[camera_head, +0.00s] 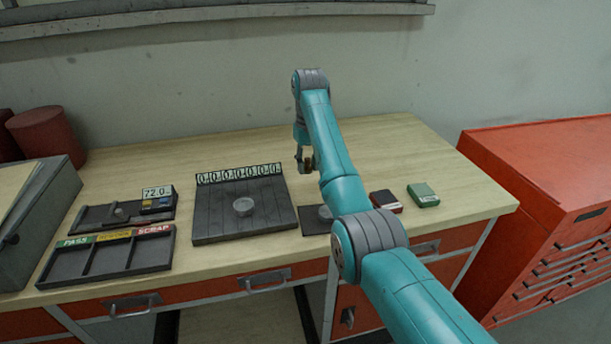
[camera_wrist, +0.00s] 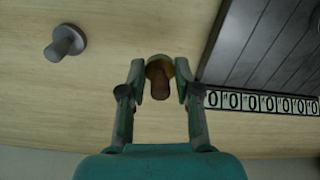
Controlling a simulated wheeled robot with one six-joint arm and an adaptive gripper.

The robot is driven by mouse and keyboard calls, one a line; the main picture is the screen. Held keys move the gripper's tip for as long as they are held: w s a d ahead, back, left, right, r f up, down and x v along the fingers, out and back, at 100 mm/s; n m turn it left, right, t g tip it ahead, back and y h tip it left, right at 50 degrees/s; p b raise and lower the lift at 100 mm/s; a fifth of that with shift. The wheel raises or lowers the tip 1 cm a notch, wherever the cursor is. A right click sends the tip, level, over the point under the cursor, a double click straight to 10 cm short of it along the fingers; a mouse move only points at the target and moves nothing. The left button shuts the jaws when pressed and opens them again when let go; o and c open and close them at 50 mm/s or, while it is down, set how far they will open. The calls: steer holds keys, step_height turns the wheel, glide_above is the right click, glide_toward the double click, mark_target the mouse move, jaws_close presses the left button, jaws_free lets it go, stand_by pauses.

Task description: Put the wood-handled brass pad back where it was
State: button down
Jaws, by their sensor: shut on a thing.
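The brass pad with a brown wooden handle (camera_wrist: 159,78) is between the fingers of my gripper (camera_wrist: 160,84) in the wrist view, and the gripper is shut on it. In the head view my gripper (camera_head: 305,160) hangs over the back part of the workbench, right of the numbered board. The pad shows there only as a small brownish spot (camera_head: 308,164). I cannot tell whether the pad touches the bench top. A grey knobbed pad (camera_wrist: 65,43) stands on the bench left of my gripper in the wrist view.
A dark slatted board (camera_head: 215,226) with a number strip and a grey disc (camera_head: 243,206) lies left of my gripper. A small dark plate (camera_head: 314,226) is partly behind my arm. A red box (camera_head: 386,201), a green box (camera_head: 423,195) and a sorting tray (camera_head: 105,262) are on the bench.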

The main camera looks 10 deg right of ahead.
mark_target(308, 185)
steer(key=shift+f, duration=2.45)
steer(key=shift+f, duration=0.1)
steer(key=c, duration=0.8)
jaws_free()
step_height(308, 185, up, 12)
steer(key=shift+r, duration=0.15)
